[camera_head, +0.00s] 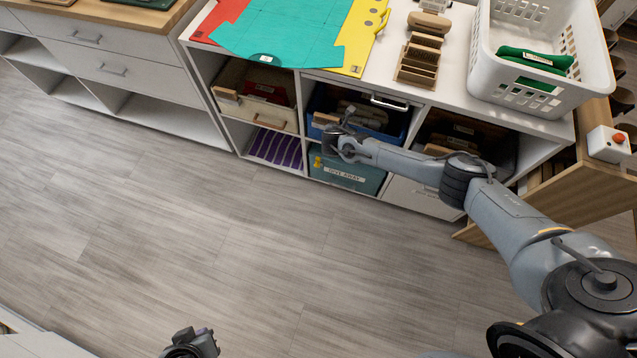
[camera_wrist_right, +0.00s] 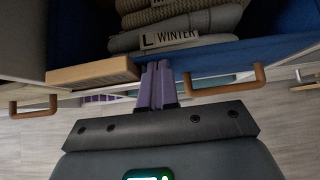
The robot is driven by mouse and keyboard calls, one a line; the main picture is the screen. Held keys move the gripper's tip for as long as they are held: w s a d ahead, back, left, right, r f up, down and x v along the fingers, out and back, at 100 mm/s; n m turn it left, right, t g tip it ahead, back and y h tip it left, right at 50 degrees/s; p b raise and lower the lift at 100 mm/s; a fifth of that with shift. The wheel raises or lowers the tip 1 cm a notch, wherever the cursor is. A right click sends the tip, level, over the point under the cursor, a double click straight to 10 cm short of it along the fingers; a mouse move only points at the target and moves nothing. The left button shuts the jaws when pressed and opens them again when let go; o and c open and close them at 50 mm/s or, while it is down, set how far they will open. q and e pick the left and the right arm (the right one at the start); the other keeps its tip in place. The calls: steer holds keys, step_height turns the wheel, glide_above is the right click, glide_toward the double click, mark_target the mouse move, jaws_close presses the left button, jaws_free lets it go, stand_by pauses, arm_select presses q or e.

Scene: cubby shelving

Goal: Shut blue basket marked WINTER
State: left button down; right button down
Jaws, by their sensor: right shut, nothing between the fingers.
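The blue basket (camera_head: 392,133) is in the upper middle cubby, its front sticking out so that its inside shows. The right wrist view shows its blue front wall (camera_wrist_right: 215,62), folded grey cloth (camera_wrist_right: 185,24) and a white WINTER label (camera_wrist_right: 169,38). A wooden handle (camera_wrist_right: 230,88) is on its front. My right gripper (camera_wrist_right: 157,68) is shut and empty, its purple fingertips at the basket's front. I cannot tell whether they touch it. In the head view my right gripper hides part of the front. My left gripper (camera_head: 190,343) is low in the head view, its jaw state unclear.
A wooden block (camera_wrist_right: 93,74) is just left of my right fingers. A cream basket (camera_head: 257,112) is in the left cubby, and a teal basket (camera_head: 345,178) is below the blue one. A white laundry basket (camera_head: 540,100) stands on top. The floor in front is clear.

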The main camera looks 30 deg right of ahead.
steer(key=shift+s+d+f, duration=0.2)
steer(key=shift+f, duration=0.1)
